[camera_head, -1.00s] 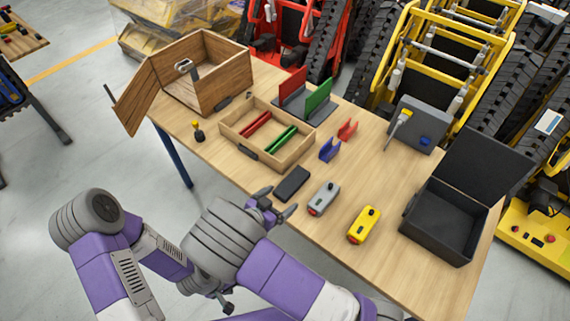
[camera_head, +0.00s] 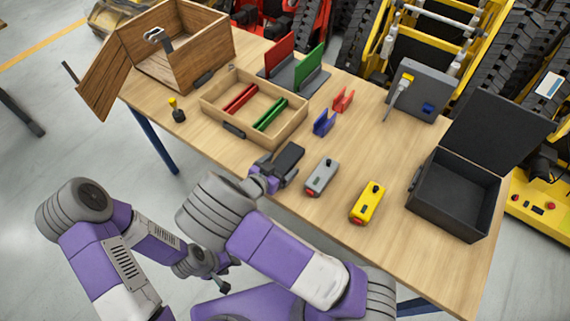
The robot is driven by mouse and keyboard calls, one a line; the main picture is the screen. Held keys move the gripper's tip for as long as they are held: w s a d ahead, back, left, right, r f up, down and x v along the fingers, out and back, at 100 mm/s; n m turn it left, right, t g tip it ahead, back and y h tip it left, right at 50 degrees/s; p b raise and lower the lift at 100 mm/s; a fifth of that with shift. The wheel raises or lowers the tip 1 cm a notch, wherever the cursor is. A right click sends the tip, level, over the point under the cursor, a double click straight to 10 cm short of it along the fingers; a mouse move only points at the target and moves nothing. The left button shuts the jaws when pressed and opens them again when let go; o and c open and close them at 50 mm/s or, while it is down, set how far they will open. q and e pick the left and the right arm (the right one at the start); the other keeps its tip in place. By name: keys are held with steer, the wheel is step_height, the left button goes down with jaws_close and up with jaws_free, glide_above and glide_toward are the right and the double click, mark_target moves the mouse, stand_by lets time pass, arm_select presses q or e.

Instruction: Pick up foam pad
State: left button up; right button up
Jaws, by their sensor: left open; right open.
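The foam pad, a dark rectangular block (camera_head: 289,157), is near the table's front edge, left of a grey device. My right gripper (camera_head: 273,174) is open at the pad's near end, its fingers on either side of that end. I cannot tell whether they touch it. The pad's near end is partly hidden by the gripper. My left gripper (camera_head: 222,276) is open and empty, low in front of the table and away from the pad.
Right of the pad are the grey device (camera_head: 321,176) and a yellow device (camera_head: 367,203). Behind it are a wooden tray (camera_head: 213,110) and a blue bracket (camera_head: 324,123). An open black case (camera_head: 455,204) stands at right. The table (camera_head: 330,222) is clear in front of the devices.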

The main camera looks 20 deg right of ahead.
steer(key=shift+w+d+f, duration=0.2)
steer(key=shift+w+d, duration=0.15)
steer(key=shift+c, duration=0.2)
steer(key=c, duration=1)
